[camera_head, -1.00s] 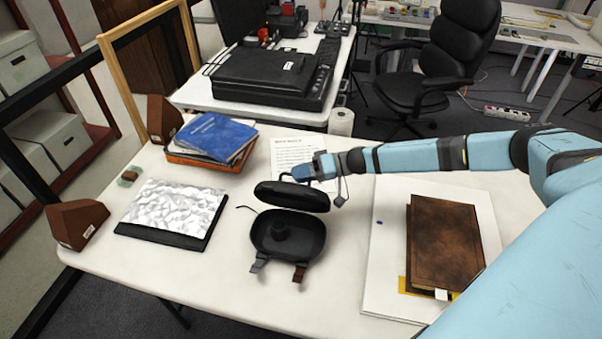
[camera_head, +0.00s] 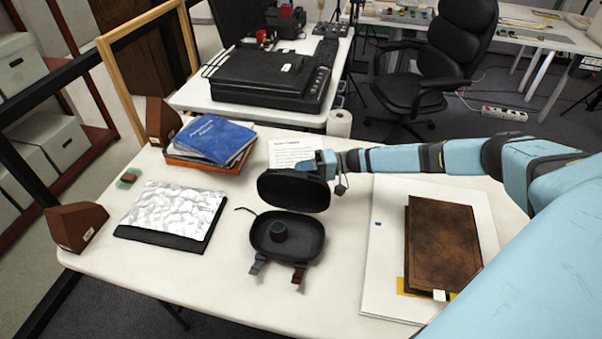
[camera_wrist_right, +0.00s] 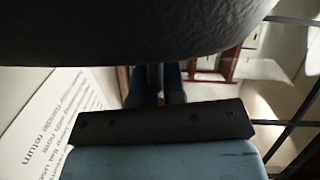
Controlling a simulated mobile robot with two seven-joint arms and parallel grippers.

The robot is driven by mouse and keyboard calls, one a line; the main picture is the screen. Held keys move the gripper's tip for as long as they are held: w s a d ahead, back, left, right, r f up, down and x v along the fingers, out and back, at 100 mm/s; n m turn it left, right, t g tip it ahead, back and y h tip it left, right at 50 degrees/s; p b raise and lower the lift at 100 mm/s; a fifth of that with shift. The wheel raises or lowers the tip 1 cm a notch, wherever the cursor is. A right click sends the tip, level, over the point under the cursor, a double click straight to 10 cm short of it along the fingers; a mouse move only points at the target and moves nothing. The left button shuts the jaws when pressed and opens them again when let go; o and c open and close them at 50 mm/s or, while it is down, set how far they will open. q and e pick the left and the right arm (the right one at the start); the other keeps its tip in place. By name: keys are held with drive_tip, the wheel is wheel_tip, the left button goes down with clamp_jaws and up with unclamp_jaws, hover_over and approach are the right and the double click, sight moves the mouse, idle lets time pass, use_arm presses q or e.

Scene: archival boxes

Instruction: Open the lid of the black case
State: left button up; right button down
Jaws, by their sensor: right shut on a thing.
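The black case (camera_head: 287,240) lies on the white table with its lid (camera_head: 293,190) raised to a steep angle at the back. A dark round item (camera_head: 278,232) sits in its base. My right gripper (camera_head: 318,168) is at the upper right edge of the lid, shut on it; the lid partly hides the fingers. In the right wrist view the lid (camera_wrist_right: 140,30) fills the top, and the dark fingertips (camera_wrist_right: 153,95) show below it. My left gripper is not in view.
A brown book (camera_head: 440,243) lies on a white board to the right. A white crumpled sheet on a black pad (camera_head: 172,212) lies left. Blue books (camera_head: 215,138) in an orange tray and a printed page (camera_head: 290,150) are behind. Brown wedges (camera_head: 77,226) stand at the left edge.

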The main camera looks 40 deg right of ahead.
drive_tip(key=shift+w+d+f, duration=0.15)
drive_tip(key=shift+f, duration=0.05)
drive_tip(key=c, duration=1.2)
unclamp_jaws()
use_arm(q)
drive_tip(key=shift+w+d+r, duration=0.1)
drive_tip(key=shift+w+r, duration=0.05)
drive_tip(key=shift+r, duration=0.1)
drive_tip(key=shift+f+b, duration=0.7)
drive_tip(key=shift+b, duration=0.1)
use_arm(e)
drive_tip(key=f+v, duration=0.1)
drive_tip(key=v, duration=1.2)
drive_tip(key=shift+d+r, duration=0.4)
drive_tip(key=shift+r, duration=0.1)
